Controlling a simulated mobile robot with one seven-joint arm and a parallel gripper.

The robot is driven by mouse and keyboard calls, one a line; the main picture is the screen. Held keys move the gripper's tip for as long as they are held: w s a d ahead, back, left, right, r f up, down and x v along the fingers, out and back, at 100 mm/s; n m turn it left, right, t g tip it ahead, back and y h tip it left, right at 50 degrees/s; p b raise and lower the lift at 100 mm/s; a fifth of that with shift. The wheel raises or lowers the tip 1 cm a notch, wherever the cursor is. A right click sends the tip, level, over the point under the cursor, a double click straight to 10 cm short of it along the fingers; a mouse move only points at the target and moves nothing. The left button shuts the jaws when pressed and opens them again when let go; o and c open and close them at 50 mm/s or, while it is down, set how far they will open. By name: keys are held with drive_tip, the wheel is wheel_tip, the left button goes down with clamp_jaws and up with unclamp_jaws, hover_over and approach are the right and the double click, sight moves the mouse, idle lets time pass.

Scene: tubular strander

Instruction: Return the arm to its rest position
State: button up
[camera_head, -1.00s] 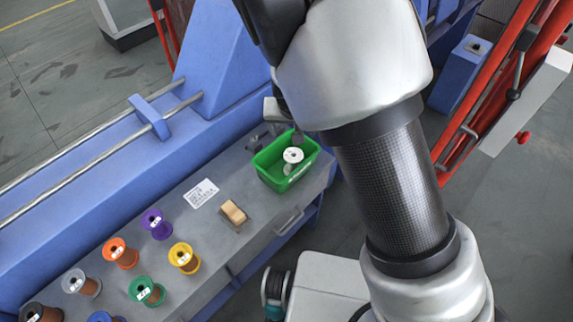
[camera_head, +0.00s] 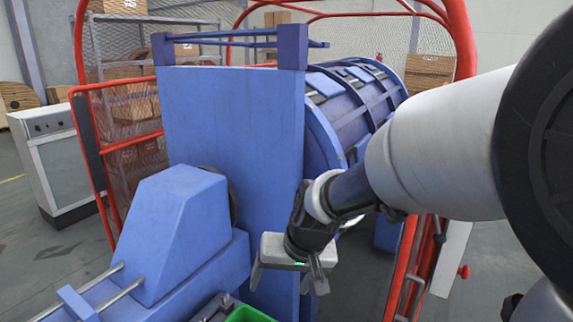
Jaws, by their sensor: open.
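My gripper (camera_head: 290,278) hangs at the lower middle of the head view, in front of the blue upright panel of the machine. Its two fingers point down and are spread apart, with nothing seen between them. My arm (camera_head: 430,150) reaches in from the right edge and bends down to the gripper. The rim of a green bin (camera_head: 248,315) shows at the bottom edge, below and left of the gripper; its contents are out of view.
The blue panel (camera_head: 232,140) and a blue sloped housing (camera_head: 178,235) stand close by the gripper. A blue drum cage (camera_head: 350,105) lies behind my arm. Red guard frames (camera_head: 82,60) surround the machine. A grey cabinet (camera_head: 55,160) stands left. Open floor shows at far left.

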drive_tip(key=s+d+r+t+h, duration=0.1)
drive_tip(key=s+d+r, duration=0.4)
drive_tip(key=s+d, duration=0.2)
drive_tip(key=s+d+r+m+h, duration=0.1)
drive_tip(key=s+d+r, duration=0.4)
drive_tip(key=s+d, duration=0.3)
drive_tip(key=shift+s+r+t+h, duration=0.2)
drive_tip(key=shift+s+t+h, duration=0.15)
drive_tip(key=shift+t+h, duration=0.05)
idle(0.5)
